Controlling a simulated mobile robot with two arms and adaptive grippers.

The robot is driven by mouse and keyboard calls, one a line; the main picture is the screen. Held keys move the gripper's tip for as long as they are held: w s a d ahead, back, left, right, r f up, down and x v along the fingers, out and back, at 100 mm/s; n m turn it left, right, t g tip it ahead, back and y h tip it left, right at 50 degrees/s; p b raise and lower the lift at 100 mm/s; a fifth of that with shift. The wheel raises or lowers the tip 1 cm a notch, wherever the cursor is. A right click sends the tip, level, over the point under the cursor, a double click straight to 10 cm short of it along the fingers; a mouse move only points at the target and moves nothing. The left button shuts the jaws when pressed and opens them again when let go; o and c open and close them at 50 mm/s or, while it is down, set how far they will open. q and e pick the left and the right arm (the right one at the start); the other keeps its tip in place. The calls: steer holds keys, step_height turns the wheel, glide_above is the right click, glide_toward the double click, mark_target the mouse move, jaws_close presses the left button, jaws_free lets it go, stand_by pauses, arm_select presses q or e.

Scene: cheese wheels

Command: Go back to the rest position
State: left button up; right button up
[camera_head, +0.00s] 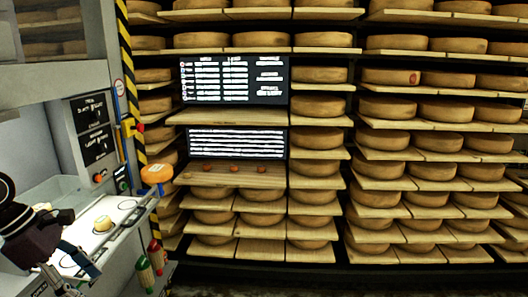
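My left gripper (78,272) is at the lower left, in front of a grey machine. Its dark arm comes in from the left edge. Its fingers look spread apart, with nothing seen between them. A small pale-yellow cheese piece (103,224) lies on the machine's light work surface (125,205), beyond and to the right of the gripper and apart from it. My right gripper is not in view.
The grey machine (70,95) fills the left side, with a yellow-black striped post (125,60). An orange round object (157,173) sits at its edge. Red-and-green cylinders (144,272) hang below. Shelves with several cheese wheels (388,108) and two screens (235,80) stand behind.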

arm_select(q)
steer(key=w+d+f+n+t+h, duration=0.5)
steer(key=w+d+f+n+h, duration=0.6)
steer(key=d, duration=0.4)
steer(key=a+f+n+t+y, duration=0.3)
steer(key=f+n+t+y, duration=0.15)
steer(key=f+n, duration=0.65)
steer(key=a+f+n+t+y, duration=0.3)
steer(key=f+n+y, duration=0.35)
steer(key=f, duration=0.65)
steer(key=s+a+f+n+g+y, duration=0.2)
steer(key=s+f+n+g+y, duration=0.3)
steer(key=s+f+n, duration=1.25)
steer(key=s+d+f+g, duration=0.2)
steer(key=s+f, duration=0.4)
steer(key=s, duration=0.5)
steer(key=s+d+f+g, duration=0.2)
steer(key=s+f, duration=0.3)
steer(key=s, duration=0.7)
steer(key=s+d+f+n+g, duration=0.1)
steer(key=s+f+g, duration=0.3)
steer(key=s, duration=0.8)
step_height(320, 180, down, 3)
steer(key=shift+d+r+h, duration=0.15)
steer(key=shift+d+h, duration=0.15)
steer(key=shift+d, duration=0.25)
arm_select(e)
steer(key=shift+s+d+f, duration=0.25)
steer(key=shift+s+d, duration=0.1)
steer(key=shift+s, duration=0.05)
